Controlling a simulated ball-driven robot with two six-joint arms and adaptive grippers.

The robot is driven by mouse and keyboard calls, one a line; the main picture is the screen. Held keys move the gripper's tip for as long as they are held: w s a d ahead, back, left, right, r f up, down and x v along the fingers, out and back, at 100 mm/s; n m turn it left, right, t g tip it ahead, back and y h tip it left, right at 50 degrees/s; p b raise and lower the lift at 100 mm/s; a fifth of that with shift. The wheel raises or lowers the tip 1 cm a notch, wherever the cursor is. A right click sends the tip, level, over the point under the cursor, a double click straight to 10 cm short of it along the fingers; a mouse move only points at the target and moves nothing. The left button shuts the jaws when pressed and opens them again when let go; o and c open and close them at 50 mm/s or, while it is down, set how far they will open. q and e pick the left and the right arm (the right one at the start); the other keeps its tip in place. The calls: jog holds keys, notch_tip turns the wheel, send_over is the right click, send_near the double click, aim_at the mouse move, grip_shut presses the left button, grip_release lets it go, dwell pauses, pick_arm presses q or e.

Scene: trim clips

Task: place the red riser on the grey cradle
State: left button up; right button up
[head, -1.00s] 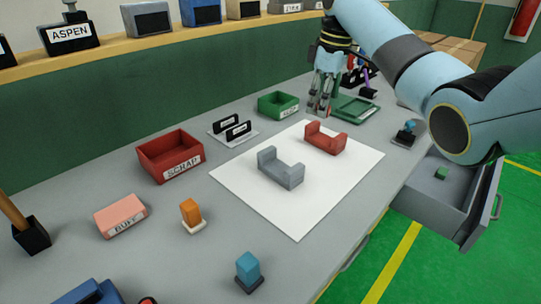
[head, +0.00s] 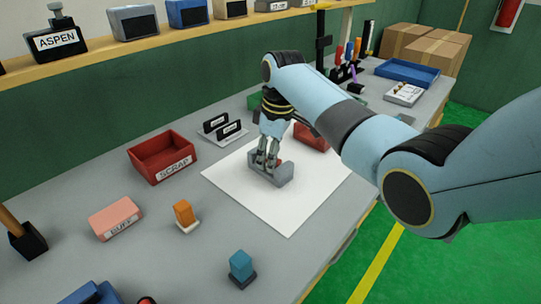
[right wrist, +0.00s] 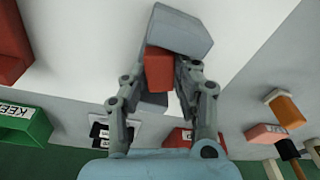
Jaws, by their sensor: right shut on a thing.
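The grey cradle (head: 284,174), a U-shaped block, sits on the white sheet. My right gripper (head: 268,162) points down at the cradle, between its upright ends. It is shut on the red riser, a small red block that shows between the fingers in the right wrist view (right wrist: 159,70). There the grey cradle (right wrist: 180,30) shows on both sides of the riser. In the head view the fingers hide nearly all of the riser. I cannot tell whether it touches the cradle's floor. My left gripper is not in view.
A red cradle (head: 311,137) stands on the white sheet (head: 290,218) just behind the grey one. A red SCRAP bin (head: 163,158), a pink BUFF block (head: 116,218), an orange block (head: 184,213) and a blue block (head: 241,265) stand around it. The sheet's front is clear.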

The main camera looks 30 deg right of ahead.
jog(key=o, duration=0.7)
jog(key=shift+c, duration=0.2)
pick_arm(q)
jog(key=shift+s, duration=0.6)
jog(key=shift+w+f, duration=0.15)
pick_arm(e)
notch_tip(320, 180, up, 12)
jog(key=s, duration=0.1)
jog(key=shift+d, duration=0.4)
